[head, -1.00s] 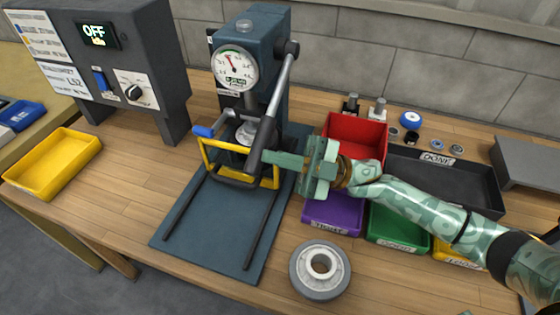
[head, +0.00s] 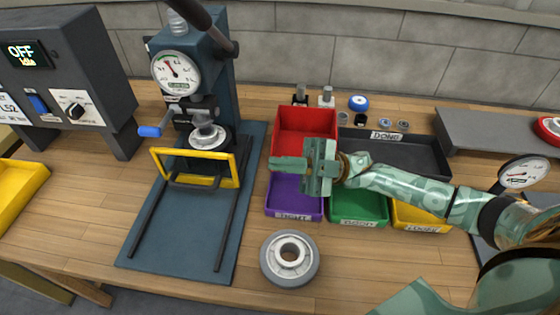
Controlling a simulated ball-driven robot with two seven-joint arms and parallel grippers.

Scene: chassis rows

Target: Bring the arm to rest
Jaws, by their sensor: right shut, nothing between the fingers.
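My right gripper (head: 276,163) is shut and empty. It hangs over the front of the red bin (head: 305,122) and the back of the purple bin (head: 292,205), pointing left. It is apart from the arbor press (head: 205,85), which stands to its left with a dial gauge (head: 175,70) and a raised dark lever (head: 212,22). A yellow guard frame (head: 237,168) stands at the front of the press. My left gripper is not in view.
A grey wheel (head: 290,260) lies in front of the bins. Green (head: 358,208) and yellow (head: 418,216) bins and a dark DONE tray (head: 425,160) lie under or behind my right arm. A control box (head: 70,75) reading OFF stands left. Bare wood lies front right of the press.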

